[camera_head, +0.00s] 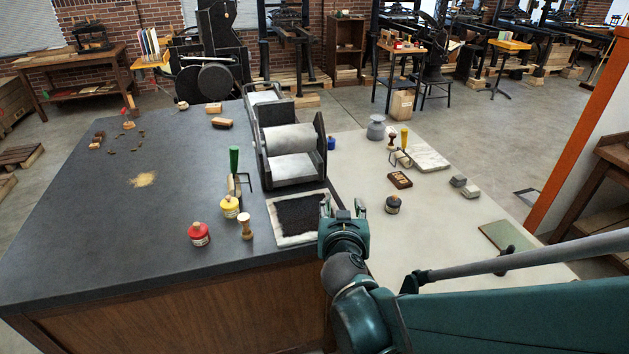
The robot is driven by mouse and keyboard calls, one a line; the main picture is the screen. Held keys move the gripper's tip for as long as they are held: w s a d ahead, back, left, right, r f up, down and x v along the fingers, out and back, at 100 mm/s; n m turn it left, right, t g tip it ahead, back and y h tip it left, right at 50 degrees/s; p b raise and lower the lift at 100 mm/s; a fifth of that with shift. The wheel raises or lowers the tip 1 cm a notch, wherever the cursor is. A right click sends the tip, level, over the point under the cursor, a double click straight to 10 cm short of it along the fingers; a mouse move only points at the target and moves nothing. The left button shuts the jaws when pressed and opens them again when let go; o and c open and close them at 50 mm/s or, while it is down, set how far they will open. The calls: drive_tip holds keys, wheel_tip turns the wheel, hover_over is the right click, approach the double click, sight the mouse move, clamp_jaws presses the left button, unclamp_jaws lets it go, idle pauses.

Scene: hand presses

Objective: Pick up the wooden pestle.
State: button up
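A light wooden pestle-shaped piece (245,226) stands upright near the front edge of the dark tabletop (100,235), just right of a yellow-labelled jar. My gripper (343,204) is to its right, past the black inked slab, near the seam between the dark top and the pale top. Its two fingers are spread apart, with nothing seen between them. The gripper is apart from the wooden piece. How high it is above the table is hard to tell.
A yellow jar (230,207), a red jar (199,234) and a green-handled tool (234,163) stand near the wooden piece. The inked slab (298,214) lies between it and my gripper. A roller press (289,142) stands behind. The dark top's front left is clear.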

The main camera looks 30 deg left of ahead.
drive_tip(key=s+a+f+n+y, duration=0.25)
drive_tip(key=s+a, duration=0.45)
drive_tip(key=a, duration=0.6)
drive_tip(key=n+g+y, duration=0.1)
drive_tip(key=g+y, duration=0.1)
drive_tip(key=y, duration=0.1)
approach(245, 222)
drive_tip(key=x, duration=0.3)
drive_tip(key=shift+w+a, duration=0.1)
drive_tip(key=shift+a, duration=0.4)
drive_tip(key=shift+a, duration=0.1)
drive_tip(key=shift+x, duration=1.3)
drive_tip(key=shift+w+f, duration=0.1)
drive_tip(key=shift+w, duration=0.2)
drive_tip(key=shift+b+x, duration=0.9)
drive_tip(key=shift+x, duration=1.55)
drive_tip(key=shift+w, duration=0.1)
drive_tip(key=shift+c, duration=0.7)
